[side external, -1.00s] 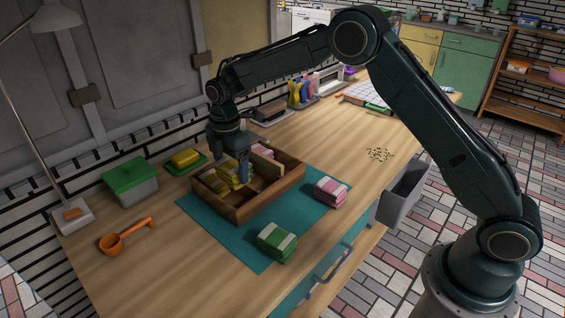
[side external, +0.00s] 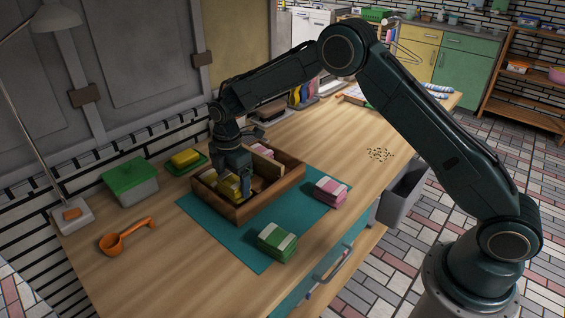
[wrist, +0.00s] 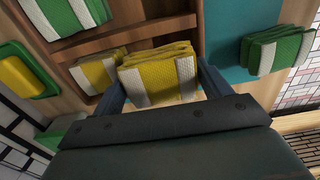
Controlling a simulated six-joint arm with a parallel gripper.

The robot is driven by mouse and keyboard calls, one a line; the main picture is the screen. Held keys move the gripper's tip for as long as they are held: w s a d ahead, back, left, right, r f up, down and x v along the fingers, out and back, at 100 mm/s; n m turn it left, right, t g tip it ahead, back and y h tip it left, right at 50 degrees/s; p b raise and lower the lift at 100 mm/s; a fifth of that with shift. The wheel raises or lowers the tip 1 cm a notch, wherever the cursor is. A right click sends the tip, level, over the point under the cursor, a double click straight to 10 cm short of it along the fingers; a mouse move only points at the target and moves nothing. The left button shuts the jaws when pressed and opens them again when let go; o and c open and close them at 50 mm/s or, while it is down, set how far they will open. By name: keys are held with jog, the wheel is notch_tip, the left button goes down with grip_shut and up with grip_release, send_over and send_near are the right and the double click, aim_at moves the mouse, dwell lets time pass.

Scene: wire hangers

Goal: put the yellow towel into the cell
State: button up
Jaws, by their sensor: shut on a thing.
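My gripper (wrist: 160,90) is shut on a folded yellow towel with a white band (wrist: 160,75), one finger on each side. In the side view, my gripper (side external: 235,180) is low at the left part of the wooden divided box (side external: 285,183), with the held towel (side external: 231,188) between its fingers. A second yellow towel (wrist: 98,76) lies beside the held one, at the wall side. Whether the held towel touches the cell floor is hidden. A folded towel in the back right cell looks pinkish in the side view (side external: 262,150) but green and white in the wrist view (wrist: 65,14).
The box stands on a teal mat (side external: 245,247). A green towel (side external: 277,241) and a pink towel (side external: 330,190) lie in front. A yellow sponge in a green dish (side external: 186,159), a green-lidded container (side external: 131,183) and an orange ladle (side external: 122,237) are near the left.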

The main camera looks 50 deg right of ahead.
aim_at(233, 178)
jog(key=shift+f, duration=0.35)
jog(key=o, duration=1)
jog(key=shift+c, duration=0.2)
notch_tip(233, 178, up, 13)
jog(key=shift+r, duration=0.15)
dwell(0.4)
